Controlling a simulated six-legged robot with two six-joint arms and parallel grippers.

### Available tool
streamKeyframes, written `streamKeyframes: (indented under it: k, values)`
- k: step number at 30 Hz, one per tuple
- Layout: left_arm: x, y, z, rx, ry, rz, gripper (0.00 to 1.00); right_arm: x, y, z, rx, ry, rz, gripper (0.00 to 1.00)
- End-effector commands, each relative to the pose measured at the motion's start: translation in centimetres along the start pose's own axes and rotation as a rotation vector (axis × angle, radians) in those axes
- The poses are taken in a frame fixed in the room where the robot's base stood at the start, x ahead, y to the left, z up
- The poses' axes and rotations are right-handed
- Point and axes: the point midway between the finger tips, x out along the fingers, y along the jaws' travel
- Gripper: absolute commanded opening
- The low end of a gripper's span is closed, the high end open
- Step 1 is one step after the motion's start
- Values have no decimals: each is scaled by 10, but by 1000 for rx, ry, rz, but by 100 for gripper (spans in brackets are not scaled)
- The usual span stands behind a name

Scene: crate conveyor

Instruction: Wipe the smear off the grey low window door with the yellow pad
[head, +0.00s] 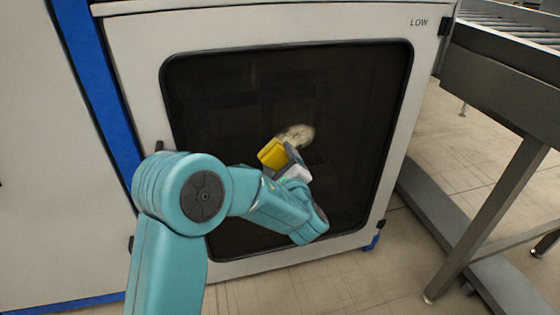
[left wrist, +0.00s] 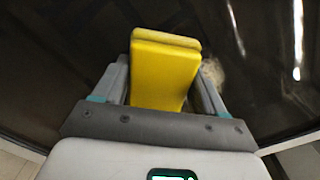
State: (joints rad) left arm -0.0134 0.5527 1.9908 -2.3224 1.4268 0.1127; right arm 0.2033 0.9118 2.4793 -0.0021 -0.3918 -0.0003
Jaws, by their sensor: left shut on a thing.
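The grey low window door (head: 135,70) stands in front of me, with a dark window and the label LOW at its top right. A pale beige smear (head: 297,134) is on the window, right of its middle. My left gripper (head: 283,155) is shut on the yellow pad (head: 271,153) and holds it just below and left of the smear. In the left wrist view the pad (left wrist: 165,75) sits between the two fingers, and part of the smear (left wrist: 212,75) shows beside it on the right. I cannot tell whether the pad touches the glass. My right gripper is not in view.
A grey conveyor (head: 505,75) with rollers and legs stands to the right of the door. A blue upright strip (head: 95,85) and a pale panel (head: 45,150) are on the left. The tiled floor (head: 375,285) is clear in front of the door.

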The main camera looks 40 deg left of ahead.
Motion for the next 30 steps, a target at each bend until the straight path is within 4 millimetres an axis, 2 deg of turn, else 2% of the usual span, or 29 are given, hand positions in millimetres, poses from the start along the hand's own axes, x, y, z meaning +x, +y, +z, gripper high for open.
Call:
streamKeyframes:
  k: [30]
  values:
    - [14, 0, 0, 0, 0, 1, 47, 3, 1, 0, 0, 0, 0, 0]
